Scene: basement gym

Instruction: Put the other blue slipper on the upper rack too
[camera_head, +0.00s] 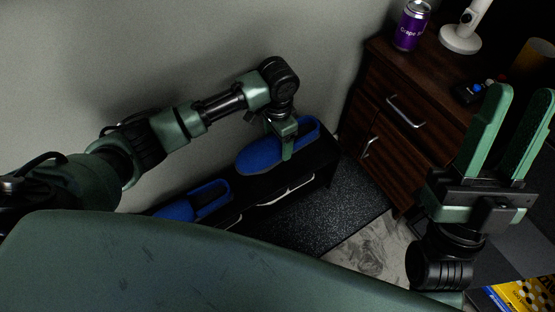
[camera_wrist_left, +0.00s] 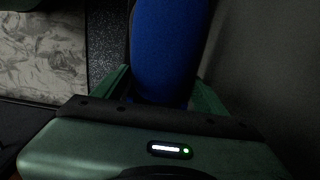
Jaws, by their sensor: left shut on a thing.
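A blue slipper (camera_head: 262,156) is at the right part of the low black rack (camera_head: 320,162). My left gripper (camera_head: 287,142) is shut on this slipper from above. In the left wrist view the same slipper (camera_wrist_left: 168,45) runs between the two green fingers. I cannot tell whether its sole rests fully on the upper rack. The other blue slipper (camera_head: 190,205) is on the rack farther left, partly hidden by my green body. My right gripper (camera_head: 524,105) is open and empty at the right.
A dark wooden cabinet (camera_head: 395,115) stands right of the rack. On it are a purple can (camera_head: 411,26), a white lamp base (camera_head: 460,39) and a small dark controller (camera_head: 478,90). Pale items (camera_head: 286,192) show under the upper rack. A dark speckled mat (camera_head: 315,222) lies in front.

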